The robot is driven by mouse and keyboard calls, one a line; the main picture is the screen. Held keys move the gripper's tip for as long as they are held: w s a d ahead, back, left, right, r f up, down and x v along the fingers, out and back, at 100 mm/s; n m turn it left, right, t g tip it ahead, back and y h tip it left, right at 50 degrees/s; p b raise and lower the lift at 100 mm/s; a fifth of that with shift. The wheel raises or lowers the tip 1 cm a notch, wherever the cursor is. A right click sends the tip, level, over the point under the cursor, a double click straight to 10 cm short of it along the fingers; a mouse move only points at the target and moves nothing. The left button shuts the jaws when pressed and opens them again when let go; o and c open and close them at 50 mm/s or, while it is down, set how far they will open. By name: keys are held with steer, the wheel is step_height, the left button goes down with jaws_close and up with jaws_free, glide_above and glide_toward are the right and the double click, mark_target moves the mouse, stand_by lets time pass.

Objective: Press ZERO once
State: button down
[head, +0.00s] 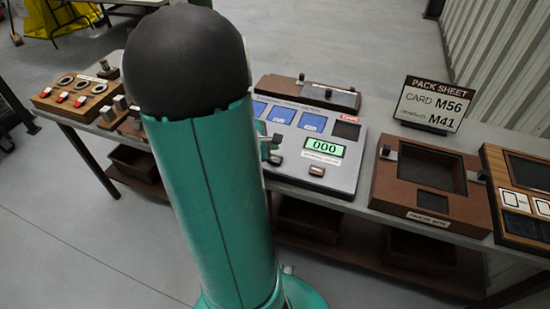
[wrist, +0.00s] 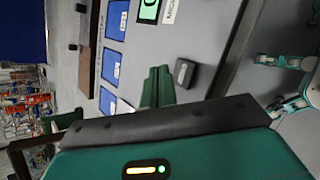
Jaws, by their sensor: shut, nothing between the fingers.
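The grey panel (head: 352,176) lies on the bench and has a lit green display reading 000 (head: 325,146). A small dark button block (head: 317,171) sits below the display and its white label; the label's text is too small to read. In the wrist view a dark button block (wrist: 183,72) stands just right of my gripper (wrist: 158,86), whose green fingers are shut together and empty, over the panel. A gap shows between fingers and block. In the head view my arm hides most of the gripper and the panel's left part.
The panel also bears blue screens (head: 312,121) and a red label. A brown tray (head: 432,185) and a pack sheet sign (head: 433,104) stand to the right. A wooden switch board (head: 75,93) lies at the left. A brown bar with knobs (head: 310,92) lies behind the panel.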

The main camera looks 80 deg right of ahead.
steer(key=shift+r, duration=1.25)
steer(key=shift+w, duration=0.1)
steer(key=w+a+r+m+t+y, duration=0.1)
steer(key=w+a+r+t, duration=0.3)
steer(key=w+a, duration=0.45)
steer(key=w+a+r+m+t, duration=0.1)
steer(key=w+a+r+m, duration=0.1)
steer(key=w+a+r, duration=0.45)
steer(key=w+a+r+t+y, duration=0.1)
steer(key=a+r+t+y, duration=0.1)
steer(key=a, duration=1.3)
steer(key=w+a+r+t+y, duration=0.1)
steer(key=a+r+t+y, duration=0.2)
steer(key=a, duration=1.2)
steer(key=shift+w+a+r+y, duration=0.2)
steer(key=shift+a+y, duration=0.2)
steer(key=shift+y, duration=0.6)
